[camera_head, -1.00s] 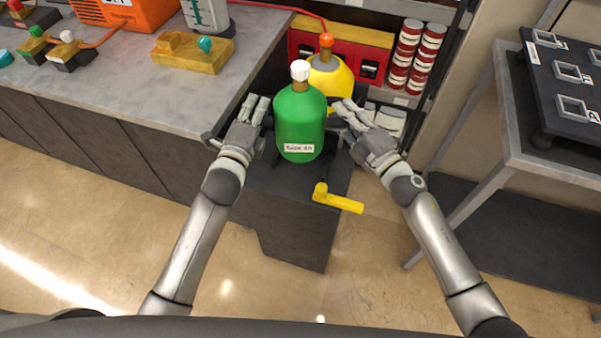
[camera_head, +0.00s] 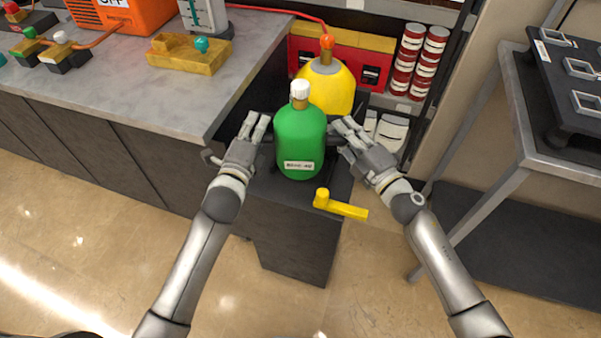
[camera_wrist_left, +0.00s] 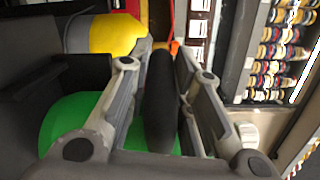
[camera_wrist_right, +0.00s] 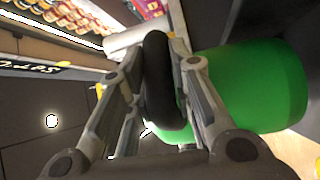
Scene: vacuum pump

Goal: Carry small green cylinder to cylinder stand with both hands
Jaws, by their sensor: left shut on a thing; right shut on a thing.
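The small green cylinder (camera_head: 300,140) stands upright between my grippers in the head view, with a white cap and a label. My left gripper (camera_head: 256,124) is shut on a black handle (camera_wrist_left: 160,100) at the cylinder's left side. My right gripper (camera_head: 343,128) is shut on a black handle (camera_wrist_right: 158,85) at its right side. The green body also shows in the left wrist view (camera_wrist_left: 68,118) and right wrist view (camera_wrist_right: 255,85). Behind its base is a dark stand-like unit (camera_head: 285,215). I cannot tell whether the base touches it, or which thing is the cylinder stand.
A yellow cylinder (camera_head: 332,88) stands close behind the green one. A yellow lever (camera_head: 342,207) sticks out in front. A grey worktop (camera_head: 130,105) lies left, a metal table (camera_head: 560,150) right, and a shelf with red-and-white cans (camera_head: 412,60) behind. The floor in front is clear.

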